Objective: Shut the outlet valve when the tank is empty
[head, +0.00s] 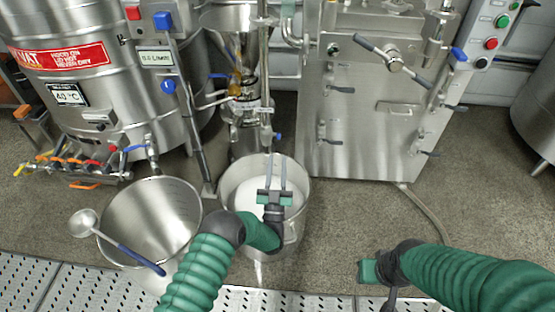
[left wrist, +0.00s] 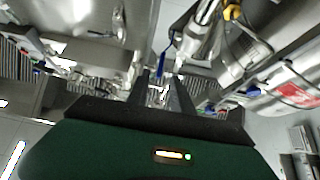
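Several valves show, and I cannot tell for sure which is the outlet valve. A small blue-handled valve (head: 278,136) sits on the steel pipework of the mill (head: 243,85). Another blue lever (head: 134,148) sits at the outlet of the steel vat (head: 100,75). My left gripper (head: 276,160) points up over a steel bucket with its fingers apart, just below the mill valve. In the left wrist view, a blue handle (left wrist: 160,66) shows beyond the gap between the fingers (left wrist: 162,85). My right gripper (head: 377,272) is low at the right, its fingers not clearly visible.
The bucket (head: 300,205) below the left gripper holds white material. An empty-looking steel bucket (head: 150,215) stands left of it, with a ladle (head: 120,243) across its rim. A steel cabinet machine (head: 370,100) stands at the right.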

